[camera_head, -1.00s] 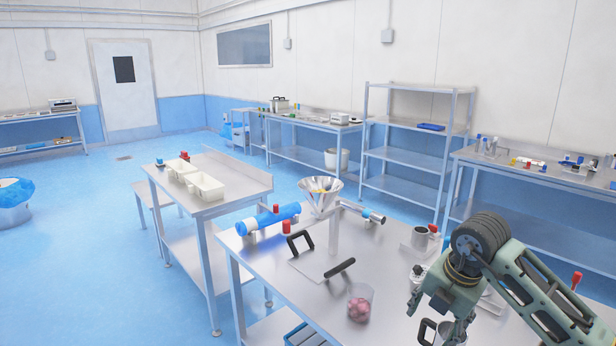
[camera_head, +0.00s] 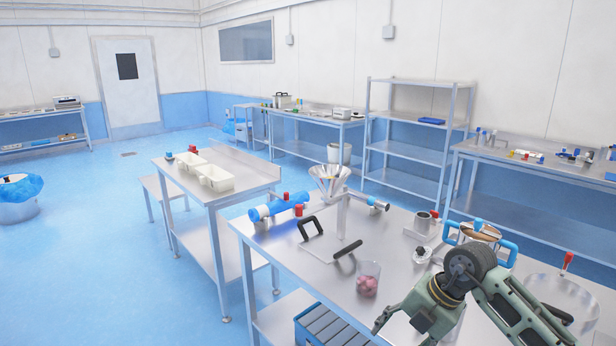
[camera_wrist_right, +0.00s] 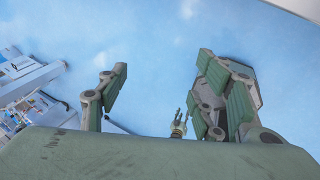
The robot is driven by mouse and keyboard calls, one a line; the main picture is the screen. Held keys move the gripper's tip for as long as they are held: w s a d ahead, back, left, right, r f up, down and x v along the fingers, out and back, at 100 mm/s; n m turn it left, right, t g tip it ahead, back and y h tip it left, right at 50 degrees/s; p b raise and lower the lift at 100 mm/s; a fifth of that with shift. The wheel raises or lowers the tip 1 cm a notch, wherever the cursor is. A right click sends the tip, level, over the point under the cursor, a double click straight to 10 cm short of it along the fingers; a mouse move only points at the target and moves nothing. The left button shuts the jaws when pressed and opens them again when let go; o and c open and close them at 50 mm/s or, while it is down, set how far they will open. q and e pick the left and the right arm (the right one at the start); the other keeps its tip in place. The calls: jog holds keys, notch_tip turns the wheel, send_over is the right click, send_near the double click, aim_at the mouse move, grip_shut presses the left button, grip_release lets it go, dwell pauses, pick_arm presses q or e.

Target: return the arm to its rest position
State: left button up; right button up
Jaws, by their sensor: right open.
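My right arm comes in from the lower right in the head view. Its gripper (camera_head: 408,332) points down over the front right part of the steel table (camera_head: 300,268). In the right wrist view the two fingers of this gripper (camera_wrist_right: 160,72) are spread wide, with nothing between them and blue floor beyond. A small gripper-like shape with a yellowish ring (camera_wrist_right: 179,126) shows farther off in the right wrist view; it looks like my left gripper, too small to read. My left arm is not in the head view.
Near the arm are a clear cup with reddish contents (camera_head: 367,280), a metal mug (camera_head: 422,223), a blue-handled pot (camera_head: 478,233) and a round clear-walled vessel (camera_head: 560,295). A black-handled plate (camera_head: 325,255) and blue cylinder (camera_head: 275,208) lie farther left. A blue crate (camera_head: 325,328) sits below.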

jog(key=a+f+m+t+y, duration=0.2)
jog(key=a+f+m+y, duration=0.2)
jog(key=a+f+y, duration=0.65)
jog(key=s+d+f+m+t+h, duration=0.2)
jog(key=d+f+m+t+h, duration=0.4)
jog(key=f, duration=0.6)
jog(key=s+d+f+m+t+h, duration=0.2)
jog(key=s+d+f+m+h, duration=0.15)
jog(key=f+m, duration=0.7)
jog(key=s+d+f+m+g+h, duration=0.1)
jog(key=s+d+f+g+h, duration=0.15)
jog(key=s+f, duration=0.65)
jog(key=s+d+f+m+g+h, duration=0.2)
jog(key=s+d+f, duration=0.2)
jog(key=s+f, duration=0.45)
jog(key=s+f+m+g, duration=0.1)
jog(key=s+f+g, duration=0.2)
jog(key=s, duration=1)
jog(key=s+f+m+g+h, duration=0.1)
jog(key=s+f+g, duration=0.2)
jog(key=s, duration=1.1)
jog(key=shift+a+f, duration=0.2)
jog(key=shift+f, duration=0.6)
